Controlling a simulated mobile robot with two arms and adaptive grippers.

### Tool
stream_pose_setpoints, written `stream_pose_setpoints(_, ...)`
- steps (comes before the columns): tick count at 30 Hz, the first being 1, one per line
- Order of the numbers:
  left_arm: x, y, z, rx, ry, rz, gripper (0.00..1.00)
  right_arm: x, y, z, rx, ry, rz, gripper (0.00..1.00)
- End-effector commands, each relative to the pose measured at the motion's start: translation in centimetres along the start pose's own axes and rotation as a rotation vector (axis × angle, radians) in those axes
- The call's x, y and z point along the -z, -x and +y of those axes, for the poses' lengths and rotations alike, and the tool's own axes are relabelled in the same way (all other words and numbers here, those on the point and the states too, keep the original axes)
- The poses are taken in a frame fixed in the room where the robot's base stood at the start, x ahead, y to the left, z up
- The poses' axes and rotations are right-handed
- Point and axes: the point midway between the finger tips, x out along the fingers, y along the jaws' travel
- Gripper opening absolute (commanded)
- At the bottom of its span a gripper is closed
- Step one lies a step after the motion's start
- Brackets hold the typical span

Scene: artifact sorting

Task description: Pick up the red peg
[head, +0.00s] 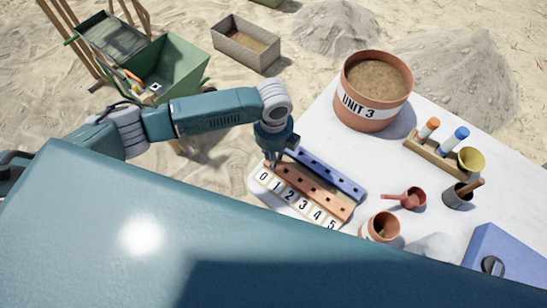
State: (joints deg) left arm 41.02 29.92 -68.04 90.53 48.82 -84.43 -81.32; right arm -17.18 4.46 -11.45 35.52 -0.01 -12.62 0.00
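No separate red peg can be made out for certain. My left gripper (275,158) points down over the far-left end of a copper-coloured strip with holes (322,196); its fingertips are small and partly hidden, so I cannot tell whether they are open or hold anything. A blue strip with holes (330,178) lies behind it, and a white row numbered 0 to 5 (289,196) lies in front. An orange-red capped cylinder (428,127) stands in a wooden rack (429,153) beside a blue-capped one (456,138). My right gripper is not in view.
On the white table (340,148) stand a large sand-filled pot marked UNIT 3 (370,103), a yellow funnel-like cup (471,159), a dark cup (457,196), a red scoop (410,199), a small clay pot (380,227) and a blue box (510,258).

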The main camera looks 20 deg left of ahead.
Motion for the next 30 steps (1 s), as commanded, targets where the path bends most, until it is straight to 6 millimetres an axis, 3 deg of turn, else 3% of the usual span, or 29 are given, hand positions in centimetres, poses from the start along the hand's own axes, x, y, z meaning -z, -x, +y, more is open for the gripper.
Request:
stream_pose_setpoints(3,0.0,0.0,0.0,0.000,0.000,0.000,0.03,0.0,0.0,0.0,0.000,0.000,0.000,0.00)
stream_pose_setpoints(14,0.0,0.1,0.0,0.000,0.001,0.000,0.02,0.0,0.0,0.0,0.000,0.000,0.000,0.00)
stream_pose_setpoints(20,-0.1,1.3,-0.1,0.003,0.002,0.000,0.02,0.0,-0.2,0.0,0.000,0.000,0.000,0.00)
stream_pose_setpoints(26,-0.1,4.9,-0.2,0.007,-0.001,-0.002,0.02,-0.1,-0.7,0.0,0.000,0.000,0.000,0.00)
stream_pose_setpoints(30,-0.2,9.0,-0.2,0.007,-0.001,-0.004,0.02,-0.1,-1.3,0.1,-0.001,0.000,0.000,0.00)
